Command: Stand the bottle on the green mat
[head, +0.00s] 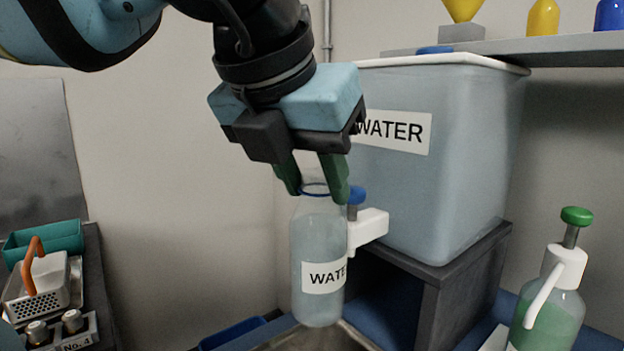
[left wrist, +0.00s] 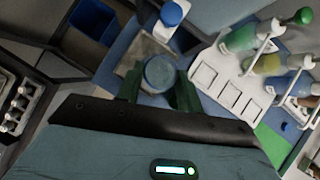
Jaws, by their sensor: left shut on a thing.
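The bottle (head: 317,270) is clear with a blue neck ring and a white WATER label. It hangs upright in the head view, in front of the white tap of the big water tank. My left gripper (head: 322,188) is shut on the bottle's neck from above. In the left wrist view the bottle (left wrist: 160,73) shows from the top between the green fingers of my left gripper (left wrist: 158,92). A green mat (left wrist: 273,144) shows in part at the lower right of the left wrist view. My right gripper is in neither view.
The water tank (head: 440,190) stands on a dark stand (head: 460,290) beside the bottle. A green-capped dispenser bottle (head: 550,310) is at the right. In the left wrist view, a white rack (left wrist: 226,82) and several dispenser bottles lie near the mat. A blue bin (left wrist: 92,22) is at upper left.

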